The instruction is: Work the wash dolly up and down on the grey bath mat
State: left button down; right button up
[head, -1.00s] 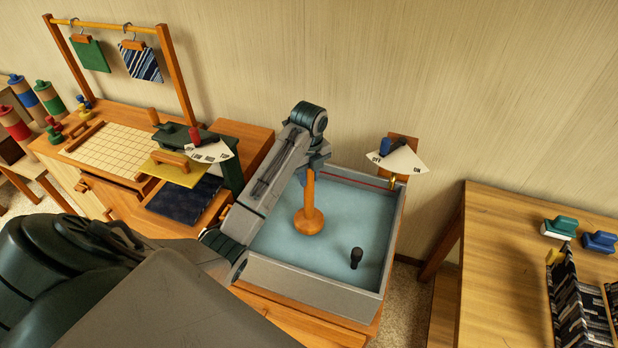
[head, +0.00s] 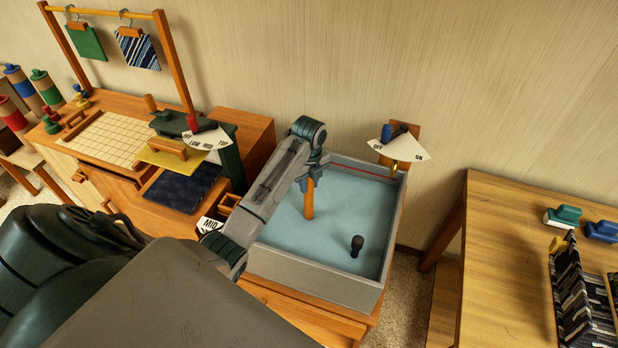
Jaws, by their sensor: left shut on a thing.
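The wash dolly (head: 309,203) is an orange wooden rod standing roughly upright in the grey bath (head: 313,275). My left gripper (head: 309,184) is shut on its upper part, the fingers partly hidden by my wrist. The dolly's round foot is hidden under the blue-grey water (head: 340,212); only the rod shows above the surface. I cannot make out a separate grey mat. My right gripper is not in view.
A small black plug (head: 357,246) stands in the water right of the dolly. A dial with a pointer and brass tap (head: 397,148) is behind the bath. A press (head: 180,150) stands to the left, a wooden table (head: 505,250) to the right.

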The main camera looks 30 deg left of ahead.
pick_arm(q)
jog(key=shift+f, duration=0.3)
jog(key=shift+f, duration=0.4)
notch_tip(320, 180, up, 10)
jog(key=shift+r+p, duration=0.1)
jog(key=shift+p, duration=1)
